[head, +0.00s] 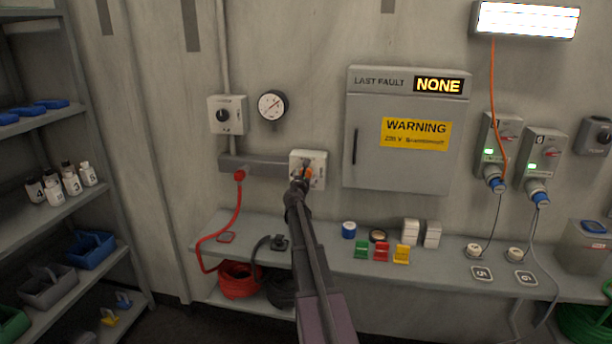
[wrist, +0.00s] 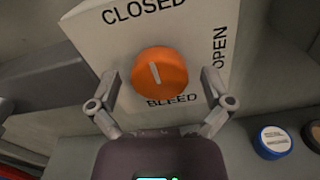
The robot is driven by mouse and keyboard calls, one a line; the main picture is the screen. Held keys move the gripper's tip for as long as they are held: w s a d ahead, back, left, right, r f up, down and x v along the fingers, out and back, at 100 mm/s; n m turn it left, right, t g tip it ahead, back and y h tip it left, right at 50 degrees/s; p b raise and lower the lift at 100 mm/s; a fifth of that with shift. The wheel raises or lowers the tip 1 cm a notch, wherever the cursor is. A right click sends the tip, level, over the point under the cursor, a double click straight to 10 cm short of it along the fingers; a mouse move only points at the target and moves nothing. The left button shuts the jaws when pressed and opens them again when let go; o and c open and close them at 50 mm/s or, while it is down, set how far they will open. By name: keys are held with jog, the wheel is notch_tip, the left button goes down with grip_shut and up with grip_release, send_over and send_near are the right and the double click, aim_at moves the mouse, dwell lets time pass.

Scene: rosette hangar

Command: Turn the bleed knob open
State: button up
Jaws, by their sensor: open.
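The bleed knob (wrist: 160,82) is an orange disc with a pale pointer line. It sits on a white plate (wrist: 112,40) marked CLOSED at the top, OPEN at the right and BLEED below. Its pointer line points up towards CLOSED, tilted slightly left. My gripper (wrist: 160,86) is open, with one finger on each side of the knob; I cannot tell whether either finger touches it. In the head view the knob (head: 309,174) is partly hidden behind my gripper (head: 305,180), and the plate (head: 318,157) is on the wall.
A grey pipe (head: 255,162) meets the plate from the left, with a red hose (head: 238,200) hanging from it. A selector box (head: 227,115) and gauge (head: 272,105) are above. The fault cabinet (head: 400,160) is right. A shelf (head: 330,257) with small items runs below.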

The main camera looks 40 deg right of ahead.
jog(key=c, duration=1.1)
jog(key=shift+m, duration=0.4)
jog(key=m, duration=0.7)
jog(key=shift+m, duration=0.4)
jog(key=m, duration=0.4)
jog(key=shift+m, duration=0.3)
jog(key=m, duration=0.4)
jog(key=shift+m, duration=0.4)
jog(key=shift+w+d, duration=0.1)
